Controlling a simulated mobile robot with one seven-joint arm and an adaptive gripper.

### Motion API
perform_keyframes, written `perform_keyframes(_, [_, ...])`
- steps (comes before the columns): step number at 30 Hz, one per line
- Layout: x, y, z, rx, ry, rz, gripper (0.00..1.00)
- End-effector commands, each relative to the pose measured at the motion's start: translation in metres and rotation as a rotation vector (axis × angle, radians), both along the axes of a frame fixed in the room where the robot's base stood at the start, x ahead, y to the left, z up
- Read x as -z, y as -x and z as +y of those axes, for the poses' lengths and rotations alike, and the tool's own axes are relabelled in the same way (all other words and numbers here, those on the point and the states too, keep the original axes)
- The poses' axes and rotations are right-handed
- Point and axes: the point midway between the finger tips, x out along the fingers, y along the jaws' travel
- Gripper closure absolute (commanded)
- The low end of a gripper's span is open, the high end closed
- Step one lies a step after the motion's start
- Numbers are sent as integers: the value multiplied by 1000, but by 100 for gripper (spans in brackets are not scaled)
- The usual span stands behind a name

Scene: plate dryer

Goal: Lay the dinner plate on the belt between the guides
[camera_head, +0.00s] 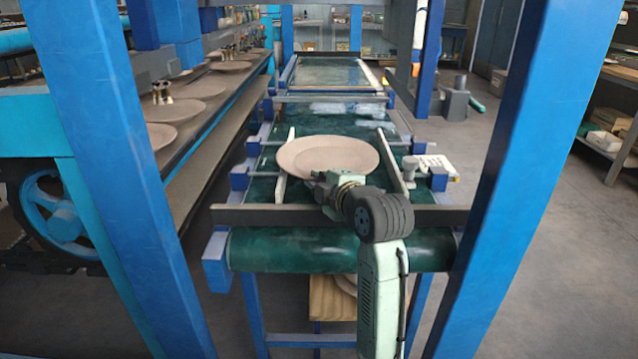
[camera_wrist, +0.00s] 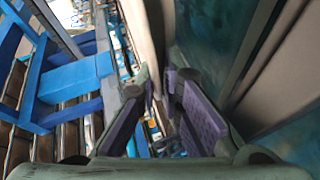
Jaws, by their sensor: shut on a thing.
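The dinner plate (camera_head: 328,152) is beige and round. It looks roughly level over the green belt (camera_head: 325,250), and its left edge overlaps the left guide in the picture. My gripper (camera_head: 318,180) is shut on the plate's near rim. In the wrist view the plate (camera_wrist: 157,30) shows nearly edge-on, running in between the purple-padded fingers (camera_wrist: 163,88). The pale left guide (camera_head: 284,170) and right guide (camera_head: 393,162) stand on either side. I cannot tell whether the plate's underside touches the belt or a guide.
A dark crossbar (camera_head: 250,214) spans the belt's near end, below my wrist. Blue posts (camera_head: 120,150) and (camera_head: 520,140) frame both sides. A small white block (camera_head: 437,166) sits right of the belt. The belt beyond the plate is clear.

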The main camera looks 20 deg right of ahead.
Motion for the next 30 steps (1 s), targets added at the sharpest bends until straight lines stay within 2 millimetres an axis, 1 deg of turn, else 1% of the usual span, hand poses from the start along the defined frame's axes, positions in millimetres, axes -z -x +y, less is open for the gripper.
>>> perform_keyframes(1, [-2,0,0,1,2,-6,100])
perform_keyframes(13, [10,0,0,1,1,-6,100])
perform_keyframes(17, [10,0,0,1,2,-5,100])
perform_keyframes(18, [13,0,0,0,-1,2,91])
perform_keyframes(24, [16,0,0,-1,-1,6,78])
perform_keyframes(27, [17,0,0,-1,-2,8,72])
perform_keyframes(30, [19,0,1,-2,-3,10,72])
